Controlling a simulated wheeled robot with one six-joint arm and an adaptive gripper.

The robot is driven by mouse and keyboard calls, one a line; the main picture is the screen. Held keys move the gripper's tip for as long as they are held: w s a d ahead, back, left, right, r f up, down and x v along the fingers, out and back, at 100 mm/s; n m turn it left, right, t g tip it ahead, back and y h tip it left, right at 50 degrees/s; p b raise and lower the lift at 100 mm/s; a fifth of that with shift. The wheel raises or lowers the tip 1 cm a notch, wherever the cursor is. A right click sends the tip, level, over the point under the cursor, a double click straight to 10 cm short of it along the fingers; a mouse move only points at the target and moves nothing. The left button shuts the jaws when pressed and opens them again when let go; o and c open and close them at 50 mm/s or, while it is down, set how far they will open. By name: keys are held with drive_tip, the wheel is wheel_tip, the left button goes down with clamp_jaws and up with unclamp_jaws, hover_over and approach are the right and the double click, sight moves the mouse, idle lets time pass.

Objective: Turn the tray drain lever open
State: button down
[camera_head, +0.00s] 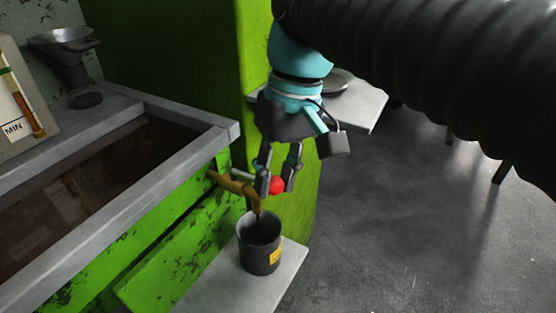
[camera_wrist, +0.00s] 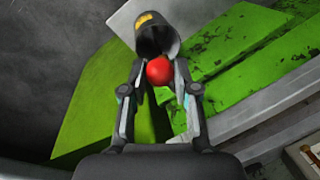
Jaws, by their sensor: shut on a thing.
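The drain lever's red ball knob (camera_head: 276,185) sits between the fingertips of my gripper (camera_head: 275,187), which is shut on it. The knob also shows in the wrist view (camera_wrist: 159,71), with one finger on each side. The brass drain tap (camera_head: 234,186) comes out of the green wall below the tray (camera_head: 215,141), and its spout points down over a dark cup. Much of the lever's arm is hidden by my fingers. I cannot tell whether liquid runs from the spout.
The dark cup (camera_head: 262,258) with a yellow label stands upright on a pale shelf (camera_head: 282,275) below the tap. A green machine column (camera_head: 190,50) rises behind my gripper. A gauge marked MIN (camera_head: 18,120) stands at the left. Open grey floor lies to the right.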

drive_tip(key=shift+w+a+r, duration=0.1)
drive_tip(key=shift+w, duration=0.05)
drive_tip(key=c, duration=1.1)
unclamp_jaws()
drive_tip(key=shift+w, duration=0.1)
drive_tip(key=shift+c, duration=0.2)
wheel_tip(320, 180, up, 12)
drive_tip(key=w+d, duration=0.1)
drive_tip(key=d, duration=0.1)
